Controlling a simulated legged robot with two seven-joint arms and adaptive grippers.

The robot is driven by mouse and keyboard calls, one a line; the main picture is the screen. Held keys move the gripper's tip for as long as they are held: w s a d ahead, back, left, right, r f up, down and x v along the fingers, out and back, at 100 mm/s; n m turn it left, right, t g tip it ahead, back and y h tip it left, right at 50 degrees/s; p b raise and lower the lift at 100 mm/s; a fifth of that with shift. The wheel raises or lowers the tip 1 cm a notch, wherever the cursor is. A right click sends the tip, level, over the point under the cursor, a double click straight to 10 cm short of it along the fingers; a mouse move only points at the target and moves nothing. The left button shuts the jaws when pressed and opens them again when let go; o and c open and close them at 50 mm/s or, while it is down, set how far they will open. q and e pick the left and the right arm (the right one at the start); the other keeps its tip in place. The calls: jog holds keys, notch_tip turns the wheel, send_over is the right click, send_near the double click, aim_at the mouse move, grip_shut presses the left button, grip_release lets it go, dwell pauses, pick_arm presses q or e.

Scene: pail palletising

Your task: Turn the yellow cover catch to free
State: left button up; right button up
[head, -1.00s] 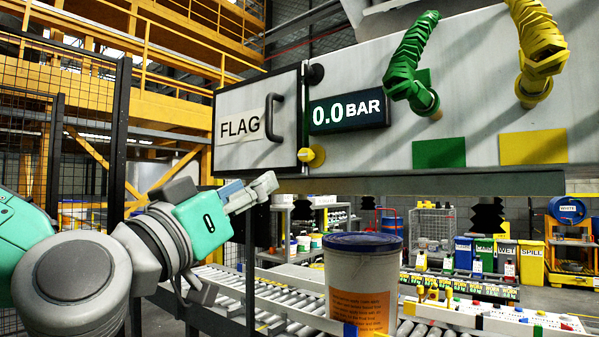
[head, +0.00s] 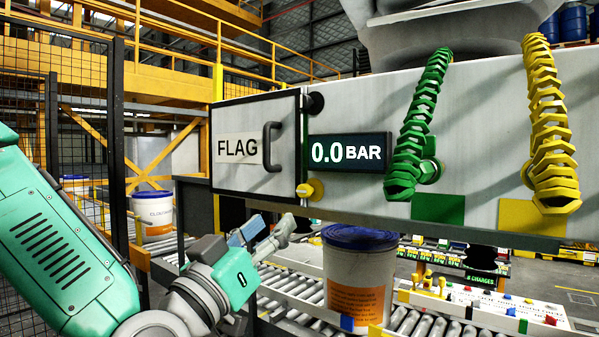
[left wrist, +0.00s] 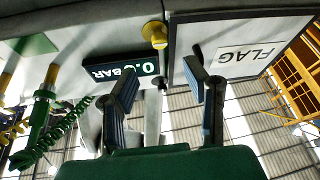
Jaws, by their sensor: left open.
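The yellow cover catch (head: 310,189) is a small round knob at the lower right edge of the cover marked FLAG (head: 238,148), which is shut. The catch also shows in the left wrist view (left wrist: 154,34), beyond the fingertips. My left gripper (head: 268,234) is open and empty, below and to the left of the catch, not touching it. In the left wrist view my left gripper (left wrist: 162,75) has its two fingers spread apart. The catch's exact turn angle is hard to make out. My right gripper is in neither view.
A 0.0 BAR display (head: 348,152) sits right of the cover. A green hose (head: 415,130) and a yellow hose (head: 548,130) hang on the panel. A blue-lidded pail (head: 357,280) stands on the roller conveyor (head: 290,290) below. A black cover handle (head: 268,147) sticks out.

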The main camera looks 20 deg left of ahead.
aim_at(302, 194)
pick_arm(q)
jog(key=p+x, duration=0.2)
jog(key=x, duration=0.7)
jog(key=shift+w, duration=0.15)
grip_shut()
